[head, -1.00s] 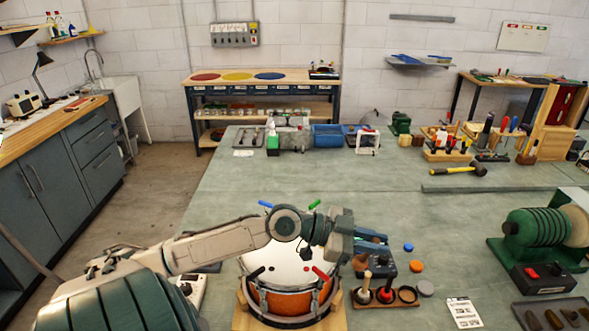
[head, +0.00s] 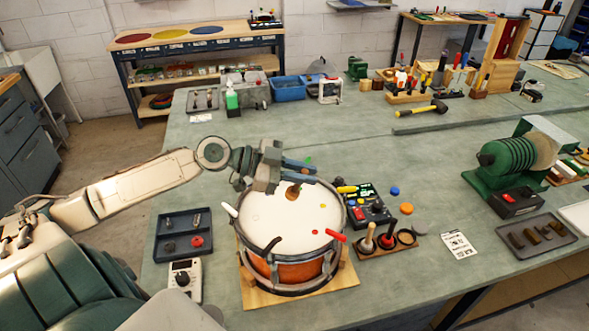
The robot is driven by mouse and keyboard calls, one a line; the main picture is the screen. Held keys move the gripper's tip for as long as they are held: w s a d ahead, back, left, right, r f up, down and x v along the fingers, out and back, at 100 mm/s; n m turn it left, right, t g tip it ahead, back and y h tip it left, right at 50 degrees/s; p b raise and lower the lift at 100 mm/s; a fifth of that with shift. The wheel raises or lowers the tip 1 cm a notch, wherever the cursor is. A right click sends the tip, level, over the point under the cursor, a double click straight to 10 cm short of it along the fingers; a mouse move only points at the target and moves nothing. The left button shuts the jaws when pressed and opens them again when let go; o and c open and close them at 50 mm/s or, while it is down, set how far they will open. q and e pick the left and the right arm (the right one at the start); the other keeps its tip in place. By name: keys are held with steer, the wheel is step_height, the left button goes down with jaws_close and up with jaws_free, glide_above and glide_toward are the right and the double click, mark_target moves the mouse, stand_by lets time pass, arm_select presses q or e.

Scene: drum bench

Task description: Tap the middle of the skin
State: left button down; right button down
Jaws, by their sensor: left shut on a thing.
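The drum (head: 265,208) stands on a wooden base with its white skin facing up and an orange shell below. Coloured levers stick out around its rim, and a few small coloured dots show on the skin. My left gripper (head: 300,171) is over the back part of the skin, shut on a beater with a brown rounded end (head: 293,191). The rest of the beater is hidden by the gripper. I cannot tell whether the brown end touches the skin. My right gripper is not in view.
A beater rack (head: 399,245) right of the drum holds two beaters and has an empty ring. A dark control box (head: 381,213) stands behind it. A dark tray (head: 172,222) and a meter (head: 184,283) lie left of the drum. A green machine (head: 512,165) stands further right.

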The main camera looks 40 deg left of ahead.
arm_select(q)
steer(key=shift+d+f, duration=0.35)
steer(key=shift+f, duration=0.05)
steer(key=shift+s+f+b, duration=0.1)
steer(key=shift+f+b, duration=0.25)
steer(key=shift+b, duration=0.2)
steer(key=shift+a+f+b, duration=0.25)
steer(key=shift+f+b, duration=0.1)
steer(key=shift+f, duration=0.15)
steer(key=shift+a+r, duration=0.1)
steer(key=shift+a, duration=0.2)
steer(key=f+b, duration=0.2)
steer(key=f, duration=0.1)
steer(key=shift+d+f+b, duration=0.2)
steer(key=shift+f+b, duration=0.1)
steer(key=shift+b, duration=0.1)
steer(key=shift+d+r+p, duration=0.1)
steer(key=shift+r+p, duration=0.2)
steer(key=shift+r, duration=0.05)
steer(key=r+p, duration=0.4)
steer(key=shift+a+r, duration=0.2)
steer(key=shift+r, duration=0.2)
steer(key=shift+d+r, duration=0.1)
steer(key=shift+r, duration=0.1)
steer(key=shift+f, duration=0.1)
